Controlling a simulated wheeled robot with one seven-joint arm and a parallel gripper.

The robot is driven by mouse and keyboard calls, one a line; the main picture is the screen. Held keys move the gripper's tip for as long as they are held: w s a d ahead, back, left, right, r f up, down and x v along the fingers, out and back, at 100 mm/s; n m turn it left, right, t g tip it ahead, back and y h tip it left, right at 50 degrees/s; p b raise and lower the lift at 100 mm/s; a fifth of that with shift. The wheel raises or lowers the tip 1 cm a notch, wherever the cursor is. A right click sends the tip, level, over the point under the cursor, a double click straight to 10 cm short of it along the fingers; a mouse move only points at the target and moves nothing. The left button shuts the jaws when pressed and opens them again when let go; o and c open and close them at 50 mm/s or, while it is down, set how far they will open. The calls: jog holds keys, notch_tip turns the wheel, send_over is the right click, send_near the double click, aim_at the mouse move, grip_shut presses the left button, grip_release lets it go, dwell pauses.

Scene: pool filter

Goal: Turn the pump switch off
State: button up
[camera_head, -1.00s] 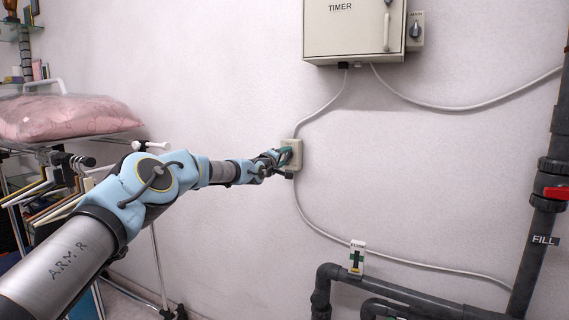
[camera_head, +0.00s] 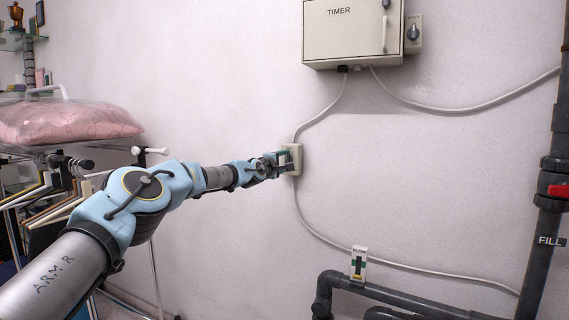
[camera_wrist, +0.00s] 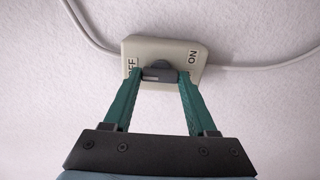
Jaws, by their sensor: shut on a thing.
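The pump switch is a cream box on the wall (camera_head: 297,153), seen side-on behind my gripper in the head view. In the wrist view the box (camera_wrist: 197,56) is labelled OFF on the left and ON on the right. A dark knob (camera_wrist: 163,68) with a grey bar sits at its middle, the bar reaching toward the OFF side. My gripper (camera_wrist: 158,80) has its two green fingers on either side of the knob and is shut on it. The gripper also shows at the box in the head view (camera_head: 284,161).
A cream TIMER cabinet (camera_head: 352,35) with a MAIN knob (camera_head: 413,33) hangs above. Cables (camera_head: 325,232) run along the wall. Dark pipes (camera_head: 400,296) with a FLOW gauge (camera_head: 358,264) are below. A pink bag (camera_head: 65,120) on a rack stands left.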

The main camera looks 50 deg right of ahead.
jog(key=o, duration=1.4)
jog(key=shift+c, duration=0.2)
jog(key=b+v, duration=0.4)
jog(key=v, duration=0.6)
jog(key=shift+a+b, duration=0.35)
jog(key=shift+a, duration=0.05)
